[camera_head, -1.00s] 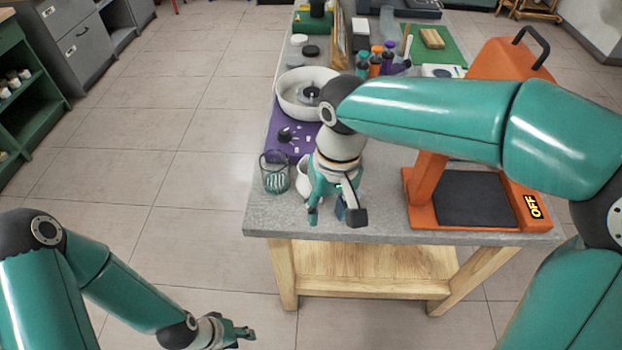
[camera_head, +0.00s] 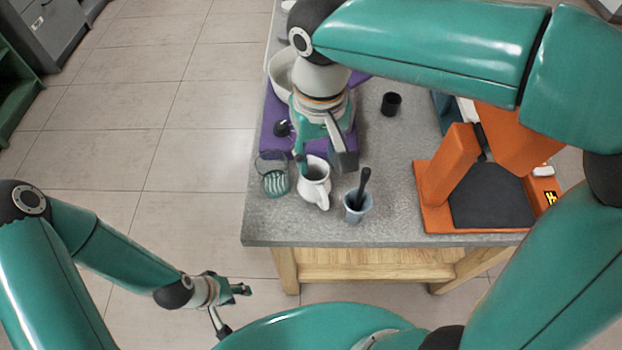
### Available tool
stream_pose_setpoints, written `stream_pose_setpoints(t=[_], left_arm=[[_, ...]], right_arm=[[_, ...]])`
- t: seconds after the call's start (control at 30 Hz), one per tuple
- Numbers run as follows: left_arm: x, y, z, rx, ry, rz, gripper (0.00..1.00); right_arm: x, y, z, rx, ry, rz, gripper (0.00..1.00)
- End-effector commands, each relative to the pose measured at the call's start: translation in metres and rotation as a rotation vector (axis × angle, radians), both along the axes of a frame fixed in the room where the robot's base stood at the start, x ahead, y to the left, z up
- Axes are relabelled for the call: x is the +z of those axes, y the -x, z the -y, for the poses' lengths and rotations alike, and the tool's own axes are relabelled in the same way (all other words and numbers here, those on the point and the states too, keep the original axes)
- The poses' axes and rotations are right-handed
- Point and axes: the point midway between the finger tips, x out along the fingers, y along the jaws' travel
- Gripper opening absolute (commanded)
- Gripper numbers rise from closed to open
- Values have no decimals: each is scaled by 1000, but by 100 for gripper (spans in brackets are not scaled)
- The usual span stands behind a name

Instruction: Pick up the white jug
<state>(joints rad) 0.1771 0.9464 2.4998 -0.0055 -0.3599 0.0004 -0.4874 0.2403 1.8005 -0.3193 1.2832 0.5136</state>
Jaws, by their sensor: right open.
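The white jug (camera_head: 314,188) stands upright near the front left part of the grey worktop, its opening facing up and its handle toward the front right. My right gripper (camera_head: 322,164) is open and points down just behind and above the jug. One finger is near the left of the jug's rim and the other is behind its right side. I cannot tell whether a finger touches the jug. My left gripper (camera_head: 232,307) hangs low at the left, in front of the table and away from the jug; its fingers are spread.
A glass with green stripes (camera_head: 274,177) stands close left of the jug. A pale blue mortar with a dark pestle (camera_head: 357,207) stands close right. An orange machine (camera_head: 455,160) stands further right. A white bowl (camera_head: 281,75) and black cup (camera_head: 391,104) are behind. Worktop in front is clear.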

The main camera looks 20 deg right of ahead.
Motion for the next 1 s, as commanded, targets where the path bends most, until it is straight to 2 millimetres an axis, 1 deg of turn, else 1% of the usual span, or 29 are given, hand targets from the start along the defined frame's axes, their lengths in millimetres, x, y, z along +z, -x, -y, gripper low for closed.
stream_pose_setpoints(t=[0.03, 0.1, 0.2, 0.33, 0.43, 0.67, 0.9, 1.0], left_arm=[[-2, 0, 0, 0, 0, 0, 40], [-2, 0, 0, -1, 0, 0, 40], [-3, -1, 0, -1, 0, 1, 40], [-4, -1, 0, -1, 0, 1, 40], [-4, -1, 0, -1, 0, 1, 40], [-3, -1, 0, -1, 0, 1, 40], [1, -1, 0, -1, 0, 1, 40], [1, -1, 0, -1, 0, 1, 40]], right_arm=[[-13, 1, 4, -7, 2, -5, 42], [-28, 2, 6, -14, 2, -6, 42], [-50, 2, 8, -19, 3, -6, 42], [-73, 3, 8, -22, 1, -4, 42], [-85, 3, 9, -23, 1, -3, 42], [-97, 4, 11, -25, 0, -3, 42], [-130, 6, 18, -24, 1, -5, 42], [-140, 6, 17, -25, 0, -4, 42]])
